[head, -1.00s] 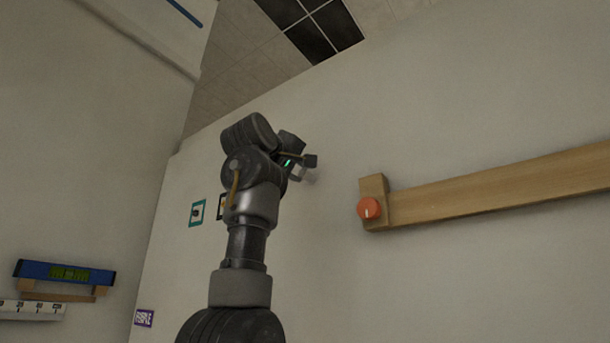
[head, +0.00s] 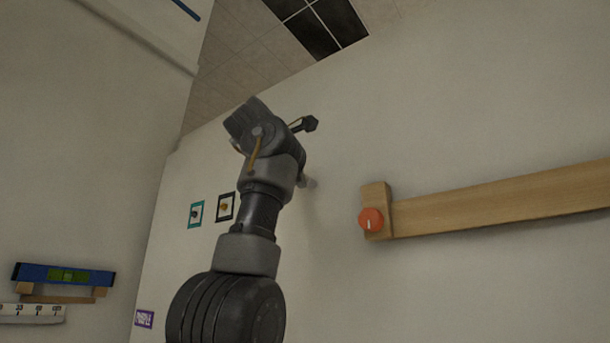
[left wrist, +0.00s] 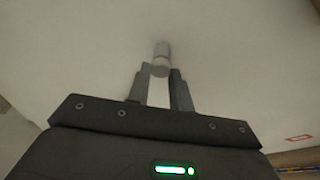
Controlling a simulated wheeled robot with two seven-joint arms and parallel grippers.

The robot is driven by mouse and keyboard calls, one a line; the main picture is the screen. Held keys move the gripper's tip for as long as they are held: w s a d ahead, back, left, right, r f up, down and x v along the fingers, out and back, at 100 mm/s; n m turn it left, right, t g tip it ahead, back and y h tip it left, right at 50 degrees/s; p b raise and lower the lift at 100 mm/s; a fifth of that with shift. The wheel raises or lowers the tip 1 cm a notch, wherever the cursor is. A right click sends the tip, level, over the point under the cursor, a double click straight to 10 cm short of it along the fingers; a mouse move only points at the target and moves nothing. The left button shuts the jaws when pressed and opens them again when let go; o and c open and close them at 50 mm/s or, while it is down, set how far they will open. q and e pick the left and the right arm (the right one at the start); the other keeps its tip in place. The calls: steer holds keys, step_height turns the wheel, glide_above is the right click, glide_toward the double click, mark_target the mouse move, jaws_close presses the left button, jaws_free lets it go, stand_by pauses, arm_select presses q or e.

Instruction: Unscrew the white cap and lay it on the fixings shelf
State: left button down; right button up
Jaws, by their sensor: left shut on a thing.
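My left gripper (head: 306,125) is raised in front of the pale wall, with one dark fingertip showing past the wrist. In the left wrist view its fingers (left wrist: 160,75) are shut on a pale, short cylinder, the white cap (left wrist: 160,69). A second pale round piece (left wrist: 161,48) shows just beyond the cap, in line with it; I cannot tell whether they touch. In the head view a small pale stub (head: 310,183) shows on the wall beside my forearm. I cannot pick out the fixings shelf for certain. My right gripper is not in view.
A wooden rail (head: 500,205) with an orange knob (head: 371,219) runs along the wall at right. A blue level (head: 64,275) rests on wooden brackets at lower left, above a white numbered strip (head: 32,312). Two small framed pictures (head: 226,206) hang left of my arm.

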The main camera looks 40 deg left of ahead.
arm_select(q)
steer(key=n+h+p, duration=0.1)
steer(key=n+p, duration=0.1)
steer(key=n, duration=0.2)
steer(key=shift+r+n+g, duration=0.1)
steer(key=shift+n+g, duration=0.2)
steer(key=shift+g, duration=0.1)
steer(key=c, duration=1.5)
jaws_free()
